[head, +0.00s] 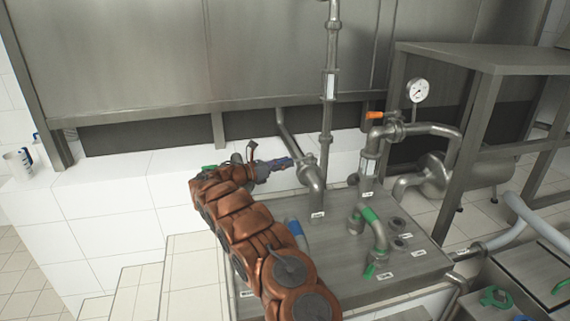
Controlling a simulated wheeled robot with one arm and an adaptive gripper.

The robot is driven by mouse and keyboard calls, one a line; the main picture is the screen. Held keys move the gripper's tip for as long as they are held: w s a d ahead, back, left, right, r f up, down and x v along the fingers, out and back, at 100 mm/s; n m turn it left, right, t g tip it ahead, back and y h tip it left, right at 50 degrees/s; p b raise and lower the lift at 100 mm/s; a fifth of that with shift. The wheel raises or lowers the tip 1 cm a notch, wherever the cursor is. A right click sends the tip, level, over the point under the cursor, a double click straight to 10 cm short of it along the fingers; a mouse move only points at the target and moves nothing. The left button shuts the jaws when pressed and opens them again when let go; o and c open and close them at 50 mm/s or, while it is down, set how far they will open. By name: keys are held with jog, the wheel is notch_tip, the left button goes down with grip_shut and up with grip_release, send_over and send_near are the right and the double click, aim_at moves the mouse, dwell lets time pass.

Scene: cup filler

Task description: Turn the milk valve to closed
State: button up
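My copper-coloured arm reaches up from the bottom middle in the head view. The pipe labels are too small to read, so I cannot tell which valve is the milk valve.
A metal panel (345,250) carries several pipes and a green-banded pipe bend (372,222). A pressure gauge (418,90) stands above the right piping. A steel table frame (490,62) blocks the right. A white tiled ledge (110,190) lies left; white jugs (18,163) stand there.

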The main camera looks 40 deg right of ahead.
jog(key=o, duration=0.3)
jog(key=shift+r, duration=0.1)
notch_tip(320, 180, up, 10)
jog(key=shift+f, duration=0.1)
dwell(0.5)
